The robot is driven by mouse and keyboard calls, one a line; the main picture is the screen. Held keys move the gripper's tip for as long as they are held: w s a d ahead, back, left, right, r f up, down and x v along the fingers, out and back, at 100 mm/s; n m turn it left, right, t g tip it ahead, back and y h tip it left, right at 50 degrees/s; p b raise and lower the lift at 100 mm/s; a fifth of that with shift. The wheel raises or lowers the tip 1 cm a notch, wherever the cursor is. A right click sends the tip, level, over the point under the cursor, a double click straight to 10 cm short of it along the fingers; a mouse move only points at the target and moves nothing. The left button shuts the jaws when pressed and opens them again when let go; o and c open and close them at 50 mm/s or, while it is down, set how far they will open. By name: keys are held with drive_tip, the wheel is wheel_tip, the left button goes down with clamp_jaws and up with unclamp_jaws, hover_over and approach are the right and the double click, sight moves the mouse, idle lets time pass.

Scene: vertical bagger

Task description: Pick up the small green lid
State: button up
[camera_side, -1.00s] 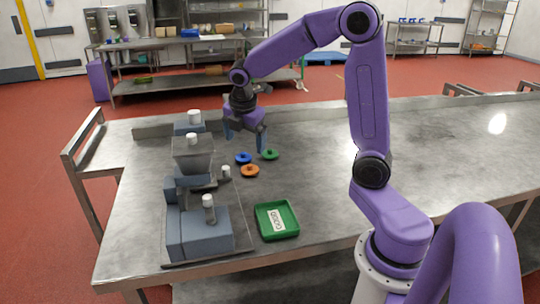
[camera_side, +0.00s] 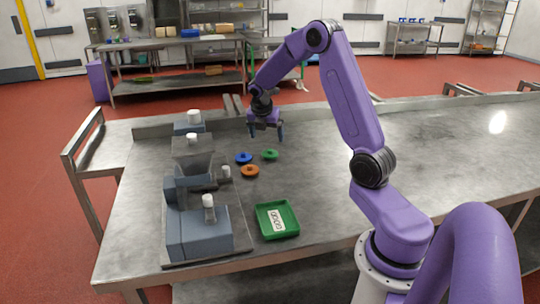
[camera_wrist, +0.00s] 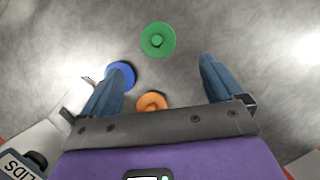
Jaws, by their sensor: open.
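The small green lid (camera_side: 270,154) lies flat on the metal table, to the right of the blue lid (camera_side: 243,158) and behind the orange lid (camera_side: 250,171). My gripper (camera_side: 266,137) is open and empty, above the table near the green lid. In the wrist view the green lid (camera_wrist: 157,40) lies beyond the gap between my fingertips (camera_wrist: 160,70), near the top middle. The blue lid (camera_wrist: 121,75) is beside the left finger, and the orange lid (camera_wrist: 151,102) is partly hidden by my gripper's body.
The grey bagger machine (camera_side: 205,232) with white-capped parts stands on the left of the table. A green tray (camera_side: 261,222) with a white label lies near the front edge. The table right of the lids is clear.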

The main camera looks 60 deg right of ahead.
sight(270, 150)
drive_tip(key=x, duration=0.9)
drive_tip(key=shift+w+d+f, duration=0.2)
drive_tip(key=shift+w+d, duration=0.05)
drive_tip(key=shift+d, duration=0.05)
drive_tip(key=c, duration=1.1)
